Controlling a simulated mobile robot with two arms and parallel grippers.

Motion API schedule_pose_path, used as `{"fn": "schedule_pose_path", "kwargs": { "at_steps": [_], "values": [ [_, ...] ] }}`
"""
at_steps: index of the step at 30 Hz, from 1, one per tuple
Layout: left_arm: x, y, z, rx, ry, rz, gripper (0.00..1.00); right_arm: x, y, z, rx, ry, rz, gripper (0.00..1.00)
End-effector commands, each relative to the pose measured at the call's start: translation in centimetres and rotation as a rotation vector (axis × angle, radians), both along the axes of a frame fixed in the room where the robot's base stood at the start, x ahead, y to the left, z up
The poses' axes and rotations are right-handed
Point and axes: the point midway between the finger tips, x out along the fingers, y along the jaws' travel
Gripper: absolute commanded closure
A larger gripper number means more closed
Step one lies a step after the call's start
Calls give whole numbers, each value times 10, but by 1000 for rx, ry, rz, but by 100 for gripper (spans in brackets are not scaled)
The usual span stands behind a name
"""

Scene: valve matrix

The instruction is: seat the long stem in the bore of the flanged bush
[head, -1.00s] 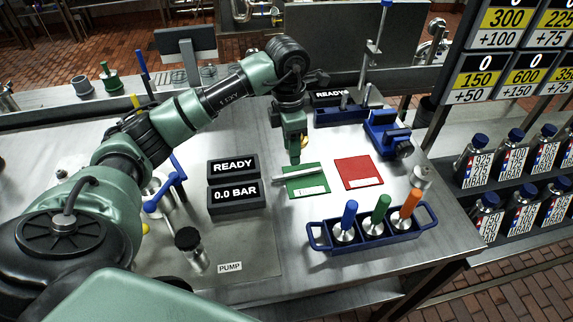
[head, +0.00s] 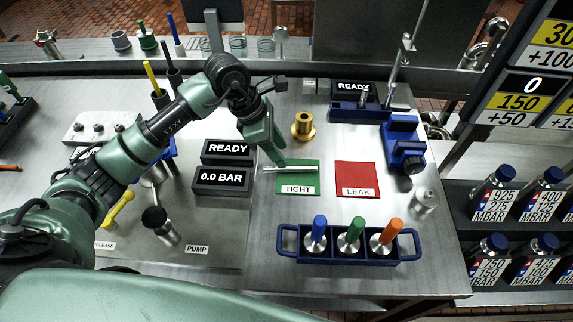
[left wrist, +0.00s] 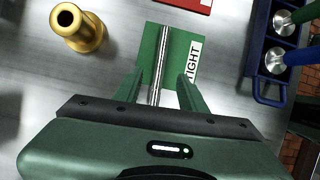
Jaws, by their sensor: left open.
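The long stem (head: 299,169), a thin silver rod, lies across the green mat marked TIGHT (head: 298,188), its left end past the mat's edge. The left wrist view also shows the stem (left wrist: 163,55). My left gripper (head: 279,164) points down over the left part of the stem. In the left wrist view my left gripper (left wrist: 160,92) is open, with one finger on each side of the stem, not closed on it. The brass flanged bush (head: 303,127) stands upright behind the mat, apart from the gripper; its dark bore shows in the left wrist view (left wrist: 66,18). My right gripper is out of view.
A red LEAK mat (head: 357,181) lies to the right. A blue rack (head: 345,257) with blue, green and orange handled pieces stands in front. Black READY and 0.0 BAR displays (head: 222,181) stand left of the gripper. A blue vise (head: 403,145) is at the right.

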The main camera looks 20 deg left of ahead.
Motion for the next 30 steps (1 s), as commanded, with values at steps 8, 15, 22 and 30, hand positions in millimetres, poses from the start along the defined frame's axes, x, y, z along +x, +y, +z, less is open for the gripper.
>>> {"fn": "schedule_pose_path", "kwargs": {
  "at_steps": [8, 15, 22, 30],
  "values": [
    [1, -9, -35, -1, 6, 2, 59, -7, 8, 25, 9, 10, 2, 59],
    [5, -15, -54, 1, 1, 1, 59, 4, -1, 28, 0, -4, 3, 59],
    [5, -14, -54, 2, 0, 1, 75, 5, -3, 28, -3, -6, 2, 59],
    [5, -14, -54, 2, 0, 1, 100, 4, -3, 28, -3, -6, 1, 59]
  ]
}}
